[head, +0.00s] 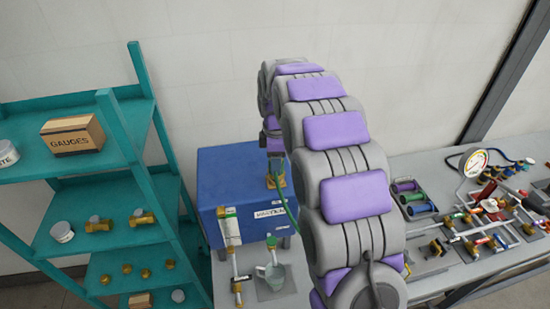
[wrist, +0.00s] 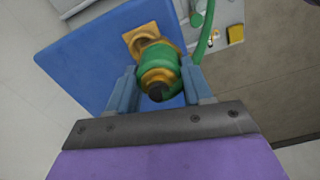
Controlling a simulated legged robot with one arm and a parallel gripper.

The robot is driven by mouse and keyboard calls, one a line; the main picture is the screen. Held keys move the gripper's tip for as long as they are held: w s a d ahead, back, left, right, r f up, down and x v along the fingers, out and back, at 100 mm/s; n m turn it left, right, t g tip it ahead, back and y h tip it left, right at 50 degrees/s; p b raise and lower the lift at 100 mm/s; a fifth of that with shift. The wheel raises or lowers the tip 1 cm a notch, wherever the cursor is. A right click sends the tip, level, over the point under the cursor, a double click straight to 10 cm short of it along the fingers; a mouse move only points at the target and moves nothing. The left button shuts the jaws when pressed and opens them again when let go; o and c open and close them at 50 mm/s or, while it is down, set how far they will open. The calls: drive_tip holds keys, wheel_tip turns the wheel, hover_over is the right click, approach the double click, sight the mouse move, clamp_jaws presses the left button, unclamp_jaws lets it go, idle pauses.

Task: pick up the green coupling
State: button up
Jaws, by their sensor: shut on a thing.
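The green coupling (wrist: 158,72) shows in the wrist view, a green band with brass-coloured rings and a dark end. It sits between the two blue fingers of my gripper (wrist: 157,83), which is shut on it. A brass fitting on a square plate (wrist: 140,38) is right behind the coupling on the blue box (wrist: 85,60); I cannot tell whether they are joined. In the head view my arm hides much of the middle, and my gripper is at the front of the blue box (head: 235,180), too small to make out clearly.
A green hose (wrist: 208,35) runs beside the coupling. A teal shelf (head: 105,180) with a GAUGES box (head: 72,135) and brass fittings stands at the left. A grey bench (head: 470,255) at the right holds a gauge, valves and pipes.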

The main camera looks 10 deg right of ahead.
drive_tip(key=s, duration=0.4)
drive_tip(key=s+a+r+b, duration=0.1)
drive_tip(key=s, duration=0.4)
drive_tip(key=s+a+b, duration=0.1)
drive_tip(key=s, duration=0.3)
drive_tip(key=shift+s+r, duration=0.15)
drive_tip(key=shift+a, duration=0.1)
